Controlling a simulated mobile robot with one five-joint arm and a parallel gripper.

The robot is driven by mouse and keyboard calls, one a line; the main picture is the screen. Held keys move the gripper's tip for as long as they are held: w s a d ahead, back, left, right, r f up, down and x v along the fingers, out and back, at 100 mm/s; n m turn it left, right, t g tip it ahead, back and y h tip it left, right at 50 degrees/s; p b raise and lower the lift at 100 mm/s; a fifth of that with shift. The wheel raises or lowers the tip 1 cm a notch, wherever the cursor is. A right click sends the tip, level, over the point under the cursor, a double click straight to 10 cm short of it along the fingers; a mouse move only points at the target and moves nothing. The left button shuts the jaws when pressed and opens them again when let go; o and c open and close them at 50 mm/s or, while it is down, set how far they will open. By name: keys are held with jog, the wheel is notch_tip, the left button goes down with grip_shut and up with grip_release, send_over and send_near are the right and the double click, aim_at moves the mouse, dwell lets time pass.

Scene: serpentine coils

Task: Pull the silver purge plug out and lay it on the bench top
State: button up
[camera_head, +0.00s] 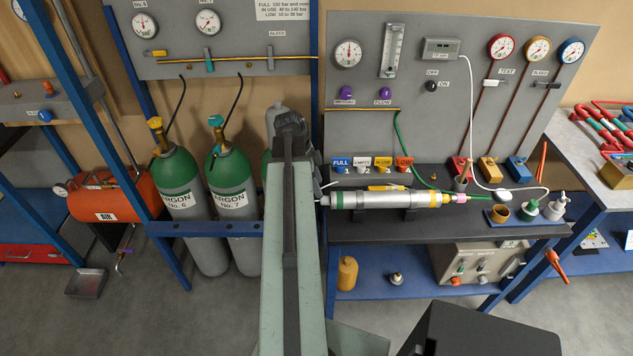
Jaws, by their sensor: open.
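I cannot tell for certain whether this is the purge plug. The right end of the cylinder carries a yellow and pink fitting (459,197). My pale green arm rises through the middle of the view and hides part of the bench's left side. My gripper's fingers cannot be made out.
Green argon cylinders (178,185) and an orange air tank (110,197) stand left. A gauge panel (440,130) rises behind the bench.

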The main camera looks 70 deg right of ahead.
aim_at(325, 200)
jog(key=b+x, duration=0.8)
jog(key=x, duration=0.1)
jog(key=shift+w, duration=0.1)
jog(key=shift+r, duration=0.25)
jog(key=shift+c, duration=0.3)
grip_shut()
